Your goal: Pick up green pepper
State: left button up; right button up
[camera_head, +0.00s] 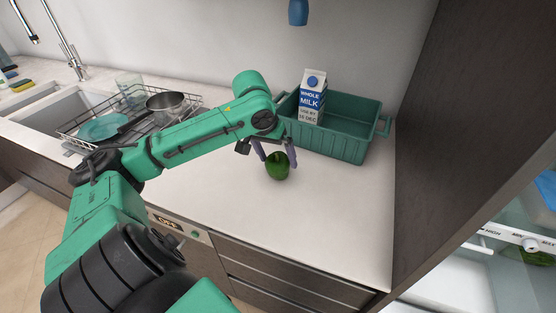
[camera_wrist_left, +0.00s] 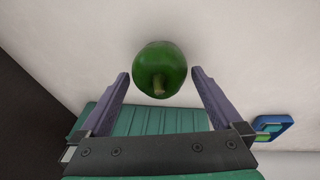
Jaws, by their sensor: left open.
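The green pepper (camera_head: 277,166) sits on the white countertop in front of the green crate in the head view. It also shows in the left wrist view (camera_wrist_left: 160,69), with its stem toward the gripper. My left gripper (camera_head: 277,163) is open, with its two purple fingers on either side of the pepper in the head view. In the left wrist view the fingers (camera_wrist_left: 160,74) are spread and the pepper lies at and just beyond their tips, with gaps on both sides. My right gripper is not in view.
A green crate (camera_head: 345,145) holding a milk carton (camera_head: 312,97) stands behind the pepper. A dark panel (camera_head: 470,110) bounds the right. The front counter is clear.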

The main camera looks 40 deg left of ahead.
pick_arm(q)
jog(key=c, duration=1.2)
